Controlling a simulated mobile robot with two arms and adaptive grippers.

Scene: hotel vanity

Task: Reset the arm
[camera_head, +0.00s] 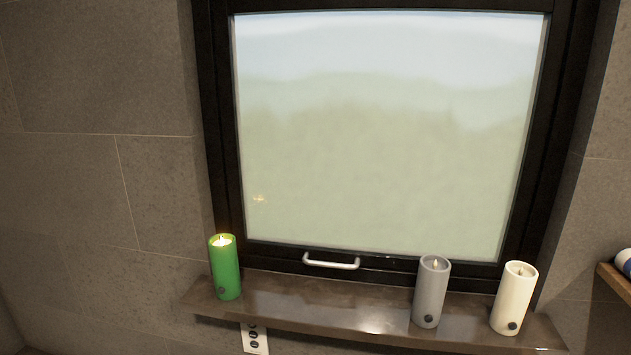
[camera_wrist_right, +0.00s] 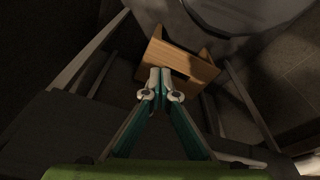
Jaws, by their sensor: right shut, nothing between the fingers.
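My right gripper (camera_wrist_right: 160,82) shows in the right wrist view, with its two fingers together and nothing between them. It points toward a small wooden stool-like piece (camera_wrist_right: 182,64) beyond the fingertips; I cannot tell the distance. Neither gripper shows in the head view, and my left gripper is in no view. The head view faces a black-framed window (camera_head: 385,130) above a brown shelf (camera_head: 320,293).
On the shelf stand a lit green candle (camera_head: 225,270), a grey candle (camera_head: 431,295) and a white candle (camera_head: 514,300). The window has a white handle (camera_head: 331,261). A white panel (camera_head: 254,338) hangs below the shelf. A wooden ledge (camera_head: 617,279) is at the right.

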